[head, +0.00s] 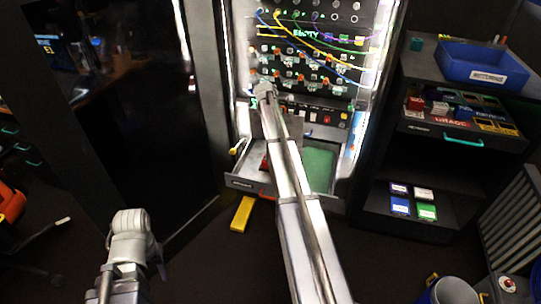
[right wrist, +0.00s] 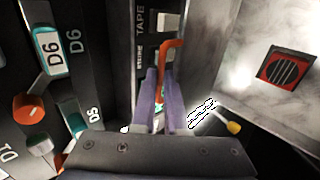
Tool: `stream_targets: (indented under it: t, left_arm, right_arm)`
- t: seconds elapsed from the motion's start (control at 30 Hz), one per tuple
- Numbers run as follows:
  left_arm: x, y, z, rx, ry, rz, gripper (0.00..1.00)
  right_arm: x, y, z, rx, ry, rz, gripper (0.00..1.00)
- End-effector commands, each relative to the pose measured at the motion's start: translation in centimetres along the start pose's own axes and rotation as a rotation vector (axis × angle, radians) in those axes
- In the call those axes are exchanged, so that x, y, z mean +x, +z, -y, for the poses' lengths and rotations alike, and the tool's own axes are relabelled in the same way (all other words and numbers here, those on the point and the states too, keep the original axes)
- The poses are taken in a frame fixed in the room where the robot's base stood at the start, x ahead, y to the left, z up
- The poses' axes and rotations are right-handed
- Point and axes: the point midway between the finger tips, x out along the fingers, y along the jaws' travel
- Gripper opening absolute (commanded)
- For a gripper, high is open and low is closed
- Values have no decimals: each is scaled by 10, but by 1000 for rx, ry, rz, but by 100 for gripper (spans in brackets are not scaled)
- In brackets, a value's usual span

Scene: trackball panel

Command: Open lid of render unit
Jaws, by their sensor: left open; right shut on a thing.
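A lit rack unit (head: 312,97) with rows of knobs, jacks and coloured cables stands open at the centre of the head view. I cannot tell for sure which part is the render unit's lid. My right arm reaches up to the panel, and its gripper (head: 265,90) is small and partly hidden there. In the right wrist view, my right gripper's two purple fingers (right wrist: 160,100) are shut on a bent orange handle (right wrist: 170,58) in front of a dark panel marked TAPE. My left gripper (head: 130,222) is open and empty at the lower left, away from the rack.
An open drawer with a green mat (head: 318,168) juts out below the panel, under my right arm. A shelf with a blue bin (head: 484,64) stands at right. Labelled knobs (right wrist: 28,107) lie close left of my right gripper. A yellow block (head: 242,213) is on the floor.

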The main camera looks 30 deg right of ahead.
Motion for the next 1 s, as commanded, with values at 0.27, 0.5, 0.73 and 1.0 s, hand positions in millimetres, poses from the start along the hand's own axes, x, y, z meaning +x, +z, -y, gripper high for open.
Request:
stream_targets:
  t: [0.27, 0.5, 0.73, 1.0]
  left_arm:
    - [0, 0, 0, 0, 0, 0, 51]
    - [1, 0, 0, 0, 0, 0, 51]
    - [2, 0, 0, 0, 0, 0, 51]
    - [2, 0, 0, 0, 0, 0, 51]
  right_arm:
    - [2, 0, -2, 0, 1, 0, 0]
    - [13, 0, -10, 0, 0, 0, 0]
    - [24, 0, -20, 1, 0, 0, 0]
    - [25, 0, -21, 1, 1, 0, 0]
